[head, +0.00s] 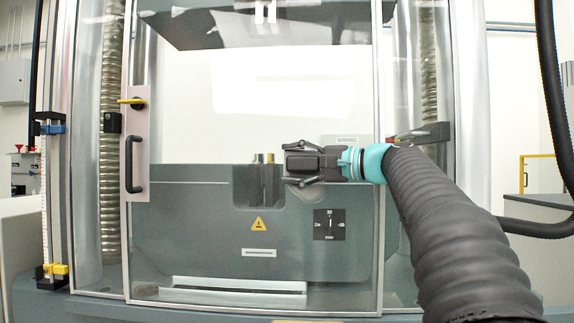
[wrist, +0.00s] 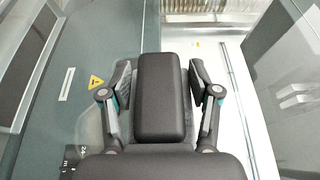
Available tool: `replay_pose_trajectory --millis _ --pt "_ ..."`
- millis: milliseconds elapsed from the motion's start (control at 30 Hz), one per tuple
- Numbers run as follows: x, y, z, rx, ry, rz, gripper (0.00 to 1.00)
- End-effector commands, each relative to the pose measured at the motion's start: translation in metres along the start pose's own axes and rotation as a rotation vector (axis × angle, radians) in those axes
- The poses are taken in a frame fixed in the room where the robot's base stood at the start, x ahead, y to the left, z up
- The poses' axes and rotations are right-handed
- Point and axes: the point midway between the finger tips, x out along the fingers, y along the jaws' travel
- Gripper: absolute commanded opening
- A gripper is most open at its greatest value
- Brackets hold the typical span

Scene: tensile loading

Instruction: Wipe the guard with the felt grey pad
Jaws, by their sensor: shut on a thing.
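The guard (head: 200,215) is a tall clear panel in a metal frame on the front of the testing machine, with a black handle (head: 133,165) at its left side. My gripper (head: 292,163) is in front of the guard's middle, pointing left. In the wrist view my gripper (wrist: 160,78) has a finger on each side of a dark grey block, which appears to be the pad (wrist: 160,95). Its felt face is not clearly visible. I cannot tell whether the pad touches the guard.
A yellow lever (head: 131,101) is above the handle. A height scale with yellow and blue clamps (head: 50,268) stands at the left. A dark hose (head: 555,100) hangs at the right. A yellow warning triangle (head: 258,224) shows below my gripper.

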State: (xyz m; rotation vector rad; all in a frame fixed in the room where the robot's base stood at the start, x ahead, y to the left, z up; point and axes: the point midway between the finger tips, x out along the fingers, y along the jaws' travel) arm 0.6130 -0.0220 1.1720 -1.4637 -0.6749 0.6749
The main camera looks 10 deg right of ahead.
Motion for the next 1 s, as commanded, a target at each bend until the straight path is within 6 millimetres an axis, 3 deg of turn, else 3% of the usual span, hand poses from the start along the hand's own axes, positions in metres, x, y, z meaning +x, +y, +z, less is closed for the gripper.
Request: replay_pose_trajectory --millis 1000 --pt "-0.052 0.0 -0.025 0.001 0.004 0.0 0.25"
